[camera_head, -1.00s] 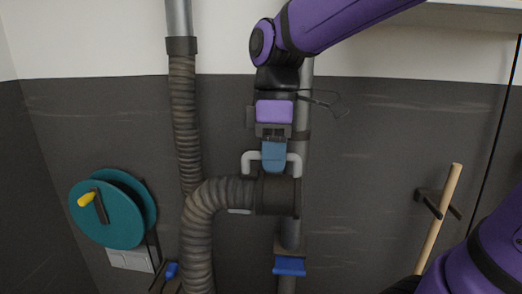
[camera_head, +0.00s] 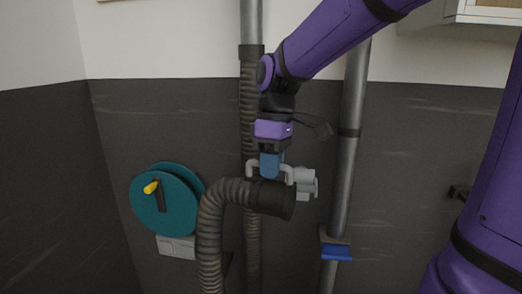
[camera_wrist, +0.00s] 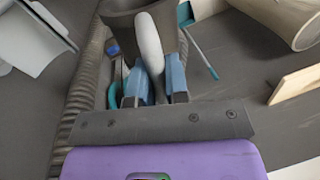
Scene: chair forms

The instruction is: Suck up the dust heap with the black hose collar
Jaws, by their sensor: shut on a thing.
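The black hose collar (camera_head: 272,198) is at the end of a ribbed hose (camera_head: 210,225) that arches up from below. It hangs sideways, its open end toward the right. My gripper (camera_head: 271,168), with blue fingers, is above it and shut on the collar's pale grey handle (camera_head: 288,174). In the wrist view the handle (camera_wrist: 150,45) passes between the fingers (camera_wrist: 157,84), with the dark collar (camera_wrist: 122,22) just beyond. I cannot make out the dust heap in any view.
A steel pipe (camera_head: 345,150) with a blue bracket (camera_head: 336,252) stands right of the collar. A teal reel (camera_head: 163,205) with a yellow knob is on the wall at left. A grey fitting (camera_head: 305,181) shows beside the collar; I cannot tell whether it touches.

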